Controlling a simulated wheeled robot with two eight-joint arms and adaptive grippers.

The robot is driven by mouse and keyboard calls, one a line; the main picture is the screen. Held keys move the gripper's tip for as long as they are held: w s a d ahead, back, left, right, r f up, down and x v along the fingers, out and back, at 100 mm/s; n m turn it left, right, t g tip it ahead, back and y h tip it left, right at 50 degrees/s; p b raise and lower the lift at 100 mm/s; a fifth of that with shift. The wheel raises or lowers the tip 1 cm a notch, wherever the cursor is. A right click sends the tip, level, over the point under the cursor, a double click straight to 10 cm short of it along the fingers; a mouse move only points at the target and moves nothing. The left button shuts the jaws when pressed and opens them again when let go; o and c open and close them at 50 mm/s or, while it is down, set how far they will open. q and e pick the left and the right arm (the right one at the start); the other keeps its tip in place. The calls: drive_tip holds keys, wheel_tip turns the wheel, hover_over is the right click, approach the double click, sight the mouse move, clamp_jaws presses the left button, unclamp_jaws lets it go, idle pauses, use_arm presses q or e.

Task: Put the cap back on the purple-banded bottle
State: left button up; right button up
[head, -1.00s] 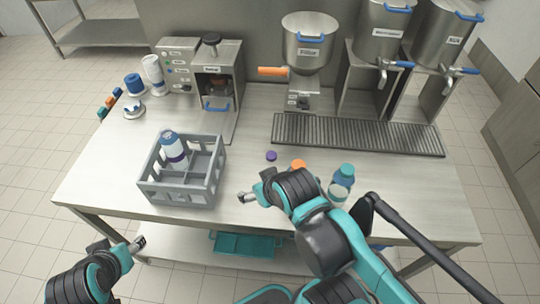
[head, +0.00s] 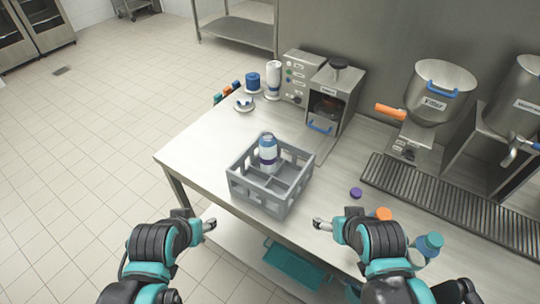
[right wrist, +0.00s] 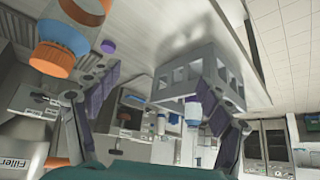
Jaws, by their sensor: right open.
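The purple-banded bottle (head: 268,150) stands in a compartment of the grey crate (head: 268,204); the right wrist view shows it from a steep angle (right wrist: 193,112). A small purple cap (head: 356,192) lies on the table right of the crate, also visible in the right wrist view (right wrist: 108,47). My right gripper (head: 322,224) is open and empty, near the table's front edge, right of the crate and short of the cap. Its fingers are spread in the right wrist view (right wrist: 165,88). My left gripper (head: 208,224) is off the table's front, left of the crate; its jaws are too small to read.
The sealing machine (head: 328,100), filler (head: 437,95) and drain grate (head: 450,205) line the back. Table between crate and grate is mostly clear.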

idle(0.4)
drive_tip(key=c, duration=0.5)
drive_tip(key=n+g+p, duration=0.5)
drive_tip(key=n+g, duration=0.2)
drive_tip(key=n, duration=0.9)
hover_over(358, 194)
drive_tip(key=shift+w+d+f, duration=0.1)
drive_tip(key=shift+d+f, duration=0.05)
drive_tip(key=shift+f, duration=4)
drive_tip(key=shift+f, duration=0.1)
drive_tip(key=shift+f+b, duration=0.35)
drive_tip(key=shift+f, duration=0.85)
